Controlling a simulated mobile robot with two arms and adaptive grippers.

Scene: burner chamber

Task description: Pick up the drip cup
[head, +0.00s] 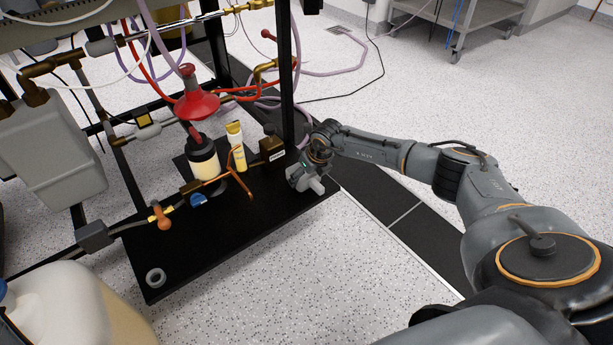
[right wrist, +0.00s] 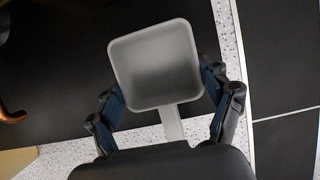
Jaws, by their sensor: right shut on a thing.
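The drip cup (right wrist: 157,65) is a light grey, square, open-topped cup with a short handle, seen from above in the right wrist view. It looks empty. My right gripper (head: 304,180) is shut on it, one finger on each side of the cup. In the head view the gripper is at the right end of the black base plate, and only a small pale grey part of the cup (head: 317,187) shows. I cannot tell whether the cup touches the plate. My left gripper is not in view.
The black base plate (head: 225,250) carries a dark-capped bottle (head: 204,163), a yellow-and-white tube (head: 238,153), a brown box (head: 271,149) and a grey ring (head: 155,277). A frame post (head: 284,75) and pipes stand behind. Speckled floor (head: 370,270) is open to the right.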

